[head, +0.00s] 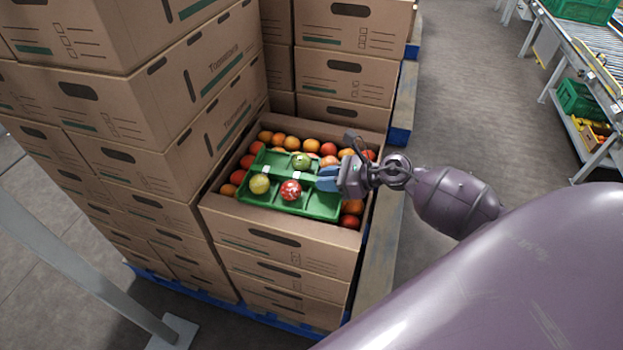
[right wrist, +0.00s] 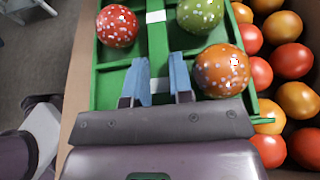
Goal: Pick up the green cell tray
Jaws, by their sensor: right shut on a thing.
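The green cell tray (head: 320,204) lies over the tomatoes in an open cardboard box (head: 285,236). It holds a yellow tomato (head: 259,183), a red speckled tomato (head: 290,190) and a green tomato (head: 301,160). In the right wrist view an orange speckled tomato (right wrist: 222,71) sits in a near cell. My right gripper (head: 326,179) is at the tray's right end. In the right wrist view its blue fingers (right wrist: 161,82) are shut on the tray's middle divider (right wrist: 158,45). Whether the tray touches the tomatoes below is hidden. My left gripper is not in view.
Loose red and orange tomatoes (head: 291,143) fill the box around the tray. Tall stacks of cardboard boxes (head: 150,110) stand close at left and behind (head: 345,75). A roller conveyor (head: 590,50) is at far right. The floor (head: 465,100) between is clear.

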